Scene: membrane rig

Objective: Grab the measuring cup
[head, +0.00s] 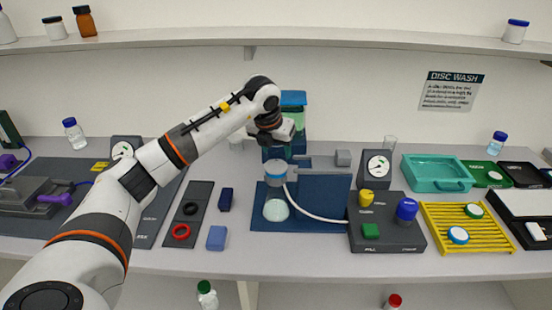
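I cannot single out the measuring cup with certainty. My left gripper (283,132) is over the back middle of the bench, in front of a blue-topped container (293,99). Its fingers are too small and too hidden to tell open from shut, and I see nothing clearly held. My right gripper is not in view.
A membrane rig with a clear cylinder (275,192) and pale hose stands below my gripper, beside a blue panel (322,194). A grey control box (386,228), gauge box (376,166), teal tray (438,171) and yellow rack (466,226) are to the right. A shelf (330,36) runs above.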

